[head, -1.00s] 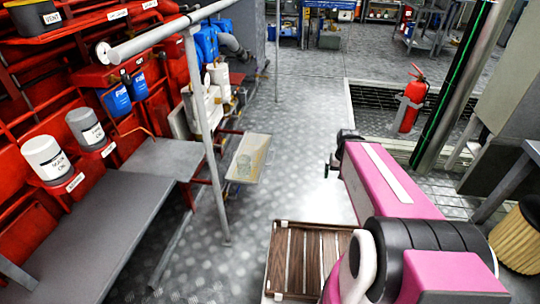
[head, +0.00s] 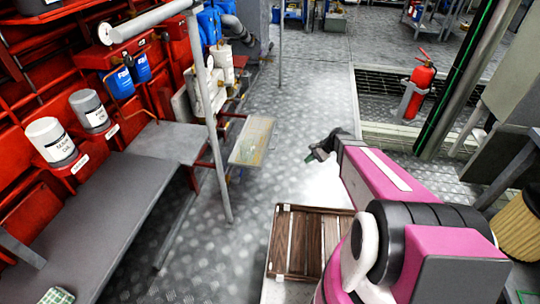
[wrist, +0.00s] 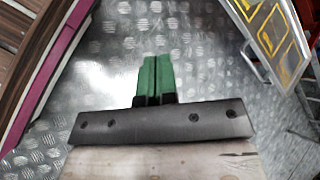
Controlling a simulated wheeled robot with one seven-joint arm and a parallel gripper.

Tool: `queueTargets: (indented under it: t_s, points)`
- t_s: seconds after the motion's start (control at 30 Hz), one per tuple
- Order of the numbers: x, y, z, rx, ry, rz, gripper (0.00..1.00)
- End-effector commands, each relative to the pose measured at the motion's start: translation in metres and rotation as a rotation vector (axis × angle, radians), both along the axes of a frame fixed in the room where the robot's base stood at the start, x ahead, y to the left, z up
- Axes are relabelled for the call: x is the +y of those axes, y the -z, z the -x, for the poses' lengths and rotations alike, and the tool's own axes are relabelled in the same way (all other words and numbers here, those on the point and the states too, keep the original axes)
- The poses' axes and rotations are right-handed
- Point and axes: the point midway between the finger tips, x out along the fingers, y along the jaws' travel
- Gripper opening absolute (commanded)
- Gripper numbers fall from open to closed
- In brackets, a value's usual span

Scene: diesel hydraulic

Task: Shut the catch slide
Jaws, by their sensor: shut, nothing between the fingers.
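A pale flat panel (head: 252,141), which looks like the catch slide, juts out over the aisle from the red machinery on the left. A panel with yellow markings (wrist: 268,30) at the upper right of the wrist view is likely the same slide. I cannot make out a catch. My gripper (head: 311,157) is left of my pink arm, right of the slide in the head view and apart from it. In the wrist view its green fingers (wrist: 154,62) are together and empty, over bare metal floor.
A grey bench (head: 100,215) with white and grey canisters (head: 52,141) behind it lies at left. A vertical pole (head: 211,130) stands just left of the slide. A red fire extinguisher (head: 417,86) stands at back right.

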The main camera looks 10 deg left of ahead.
Motion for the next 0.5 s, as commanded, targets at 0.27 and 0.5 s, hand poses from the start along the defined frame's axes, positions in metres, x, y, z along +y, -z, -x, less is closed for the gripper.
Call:
queueTargets:
  t_s: [0.27,0.5]
  points:
    - [0.052,0.087,-0.091,0.393,0.348,-0.428,0.0]
    - [0.063,0.129,-0.133,0.639,0.513,-0.682,0.0]
